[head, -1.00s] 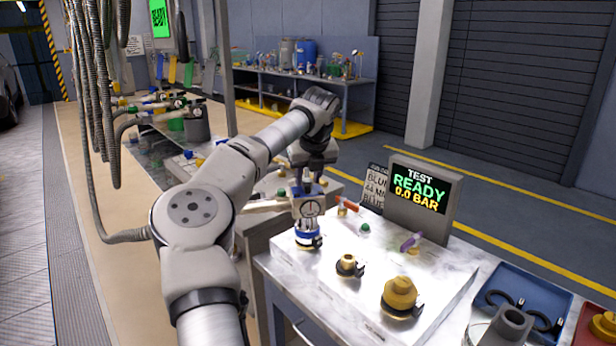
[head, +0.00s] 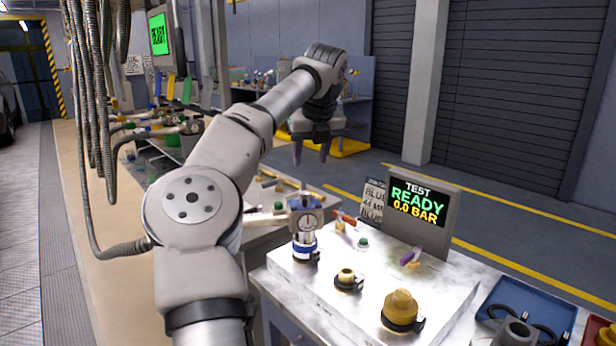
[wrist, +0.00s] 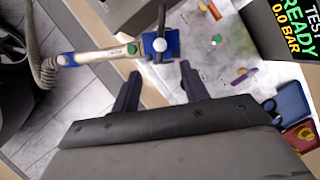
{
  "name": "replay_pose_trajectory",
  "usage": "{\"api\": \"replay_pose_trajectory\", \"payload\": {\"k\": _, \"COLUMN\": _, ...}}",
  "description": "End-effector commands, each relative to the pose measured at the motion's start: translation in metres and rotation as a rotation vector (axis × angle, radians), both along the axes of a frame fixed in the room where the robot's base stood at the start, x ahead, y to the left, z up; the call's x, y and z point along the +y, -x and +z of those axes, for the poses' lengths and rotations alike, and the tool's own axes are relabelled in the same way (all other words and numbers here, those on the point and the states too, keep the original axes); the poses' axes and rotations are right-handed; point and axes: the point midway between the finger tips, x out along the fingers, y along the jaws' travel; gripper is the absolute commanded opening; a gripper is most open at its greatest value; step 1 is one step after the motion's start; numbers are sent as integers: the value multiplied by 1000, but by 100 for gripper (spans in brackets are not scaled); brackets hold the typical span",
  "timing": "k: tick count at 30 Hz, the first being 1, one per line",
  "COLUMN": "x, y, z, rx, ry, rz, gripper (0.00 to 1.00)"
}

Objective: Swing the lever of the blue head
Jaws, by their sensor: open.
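The blue head (head: 305,245) stands upright on the left fitting of the white test block (head: 330,287), with a round gauge on its front and a blue band low down. A hose handle runs left from it. My gripper (head: 311,150) is open and empty, above and apart from the head. In the wrist view its two fingers (wrist: 160,76) are spread, with the head beyond them.
A test screen (head: 418,209) reads "READY 0.0 BAR" behind the block. A brass fitting (head: 347,279), a larger yellow cap (head: 400,310), an orange-handled valve (head: 345,217) and a purple-handled valve (head: 410,256) are on the block. A blue tray (head: 530,305) lies at right.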

Motion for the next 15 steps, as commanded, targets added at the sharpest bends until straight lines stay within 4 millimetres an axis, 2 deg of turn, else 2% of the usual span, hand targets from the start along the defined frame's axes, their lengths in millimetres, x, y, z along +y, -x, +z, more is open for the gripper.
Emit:
{"api": "replay_pose_trajectory", "payload": {"k": 1, "x": -2, "y": 2, "z": 8, "rx": -2, "ry": 1, "rz": -2, "gripper": 45}}
{"api": "replay_pose_trajectory", "payload": {"k": 6, "x": -3, "y": 8, "z": 21, "rx": -1, "ry": 0, "rz": 0, "gripper": 45}}
{"api": "replay_pose_trajectory", "payload": {"k": 15, "x": -3, "y": 9, "z": 24, "rx": 0, "ry": 0, "rz": 0, "gripper": 45}}
